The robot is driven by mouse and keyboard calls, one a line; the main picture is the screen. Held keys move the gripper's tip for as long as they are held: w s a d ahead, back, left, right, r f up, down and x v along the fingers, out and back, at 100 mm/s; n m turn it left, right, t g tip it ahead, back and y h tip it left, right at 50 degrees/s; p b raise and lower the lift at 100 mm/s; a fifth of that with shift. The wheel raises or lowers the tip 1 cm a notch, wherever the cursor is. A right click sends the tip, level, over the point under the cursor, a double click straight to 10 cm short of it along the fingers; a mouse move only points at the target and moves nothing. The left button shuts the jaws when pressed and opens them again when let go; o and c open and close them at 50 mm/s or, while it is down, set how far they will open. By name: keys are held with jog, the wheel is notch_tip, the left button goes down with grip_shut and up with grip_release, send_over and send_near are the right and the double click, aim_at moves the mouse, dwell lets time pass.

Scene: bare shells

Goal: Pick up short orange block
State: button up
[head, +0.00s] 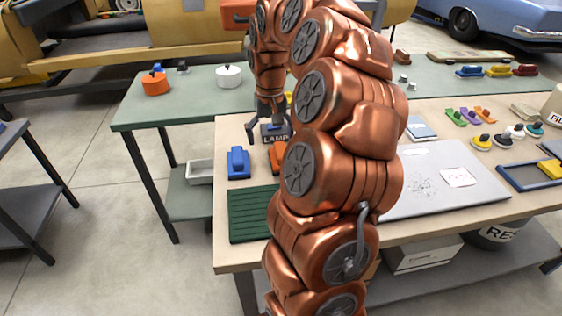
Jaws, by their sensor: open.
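An orange block (275,158) lies on the wooden table (226,188), partly hidden behind my copper arm, so its full length cannot be told. My gripper (268,132) points down with its fingers apart and empty. I cannot tell whether the fingers touch that box. A blue block (238,162) stands to the left of the orange one, with a gap between them.
A green ridged mat (252,214) lies in front of the blocks. A grey board (440,182) and several coloured pieces (470,117) occupy the right. A green-topped table (185,106) behind holds an orange pot (155,84) and a white pot (229,77).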

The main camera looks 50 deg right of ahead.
aim_at(281, 149)
jog(key=d, duration=0.1)
jog(key=d+f, duration=0.1)
jog(key=d, duration=0.1)
jog(key=shift+s+d+f+m, duration=0.2)
jog(key=shift+d+m, duration=0.1)
jog(key=shift+m, duration=0.1)
jog(key=shift+w+d+f+p, duration=0.15)
jog(key=shift+f+p, duration=0.3)
jog(key=shift+f, duration=1.45)
jog(key=shift+w+d+f+p, duration=0.1)
jog(key=shift+f+p, duration=0.3)
jog(key=shift+f, duration=1.5)
jog(key=c, duration=1.3)
